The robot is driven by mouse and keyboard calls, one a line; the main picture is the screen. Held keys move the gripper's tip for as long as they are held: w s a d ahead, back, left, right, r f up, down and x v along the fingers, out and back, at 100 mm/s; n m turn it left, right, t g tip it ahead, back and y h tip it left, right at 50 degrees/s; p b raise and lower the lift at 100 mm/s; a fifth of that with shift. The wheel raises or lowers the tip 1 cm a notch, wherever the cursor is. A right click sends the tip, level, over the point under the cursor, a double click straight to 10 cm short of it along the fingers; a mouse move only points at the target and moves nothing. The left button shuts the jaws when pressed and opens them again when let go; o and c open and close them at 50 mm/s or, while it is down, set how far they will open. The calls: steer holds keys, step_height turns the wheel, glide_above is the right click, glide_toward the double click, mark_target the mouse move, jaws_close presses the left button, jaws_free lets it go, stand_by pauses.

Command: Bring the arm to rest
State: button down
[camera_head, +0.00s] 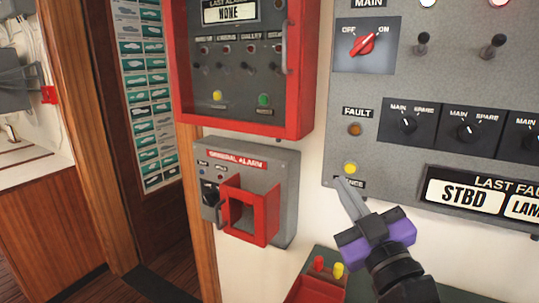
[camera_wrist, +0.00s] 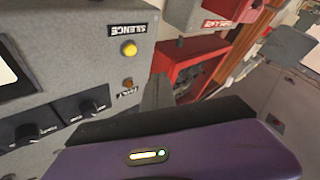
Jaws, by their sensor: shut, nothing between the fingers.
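My gripper (camera_head: 349,199) has a purple and black body and grey fingers that are closed together with nothing between them. In the head view it points up and left, in front of the lower left corner of the grey control panel (camera_head: 343,90). Its fingertips appear near the yellow silence button (camera_head: 350,168) and partly cover its label; I cannot tell whether they touch the panel. In the wrist view the yellow button (camera_wrist: 129,48) is beside the grey fingers (camera_wrist: 156,92), with the amber fault lamp (camera_wrist: 127,83) close by.
A red-framed alarm box (camera_head: 305,70) hangs left of the panel. Below it is the general alarm box (camera_head: 280,180) with a projecting red guard (camera_head: 264,213). A low box with red and yellow knobs (camera_head: 328,268) sits beneath my gripper. A doorway opens at the left.

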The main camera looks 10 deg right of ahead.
steer(key=s+f+m+g+h, duration=0.1)
steer(key=s+f+m+g, duration=0.1)
steer(key=s+f, duration=0.7)
steer(key=s+f+m+g, duration=0.2)
steer(key=s+f, duration=0.7)
steer(key=s, duration=0.9)
steer(key=s+f+m+g+h, duration=0.1)
steer(key=s+f+m+g, duration=0.1)
steer(key=s+f, duration=0.8)
steer(key=s, duration=0.4)
steer(key=shift+s+d+m+g+h, duration=0.2)
steer(key=shift+s+m+g+h, duration=0.05)
steer(key=shift+m+g+h, duration=0.05)
